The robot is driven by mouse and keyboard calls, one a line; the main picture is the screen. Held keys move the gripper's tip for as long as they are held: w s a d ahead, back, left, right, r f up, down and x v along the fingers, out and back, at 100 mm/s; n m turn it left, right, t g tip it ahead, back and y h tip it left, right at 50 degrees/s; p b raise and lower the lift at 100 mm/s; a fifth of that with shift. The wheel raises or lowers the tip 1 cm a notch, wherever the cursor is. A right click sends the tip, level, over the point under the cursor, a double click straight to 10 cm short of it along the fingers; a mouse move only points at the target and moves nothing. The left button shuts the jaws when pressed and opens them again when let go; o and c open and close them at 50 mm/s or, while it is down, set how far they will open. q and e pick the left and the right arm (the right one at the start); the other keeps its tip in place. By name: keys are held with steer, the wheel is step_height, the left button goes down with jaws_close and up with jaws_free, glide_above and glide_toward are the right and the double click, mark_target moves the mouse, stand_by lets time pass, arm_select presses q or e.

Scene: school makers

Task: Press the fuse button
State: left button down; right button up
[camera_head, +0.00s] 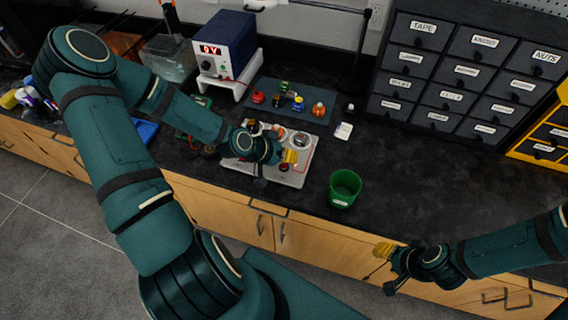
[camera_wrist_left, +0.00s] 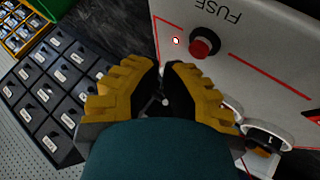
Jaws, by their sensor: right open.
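The fuse button is a red round button (camera_wrist_left: 200,48) in a black collar, under the upside-down word FUSE on a pale panel (camera_wrist_left: 255,60) in the left wrist view. A small lit red light sits beside it. In the head view the panel (camera_head: 237,173) lies on the bench, partly hidden by my left arm. My left gripper (camera_head: 291,157) is over its right part. My right gripper (camera_head: 380,261) is open and empty by the bench's front edge.
A green cup (camera_head: 345,188) stands right of the panel. A dark mat (camera_head: 262,110) with several small coloured parts lies behind it. A power supply (camera_head: 226,45) stands at the back and labelled drawers (camera_head: 455,70) at the back right. The bench right of the cup is clear.

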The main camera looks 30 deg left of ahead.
mark_target(288, 168)
arm_select(q)
steer(key=shift+f, duration=0.1)
stand_by(0.3)
steer(key=shift+f, duration=0.35)
steer(key=shift+f+b, duration=0.45)
steer(key=shift+b, duration=0.1)
stand_by(0.6)
stand_by(0.4)
steer(key=shift+r+p, duration=0.9)
steer(key=shift+r, duration=0.05)
step_height(288, 168, up, 5)
steer(key=p, duration=0.4)
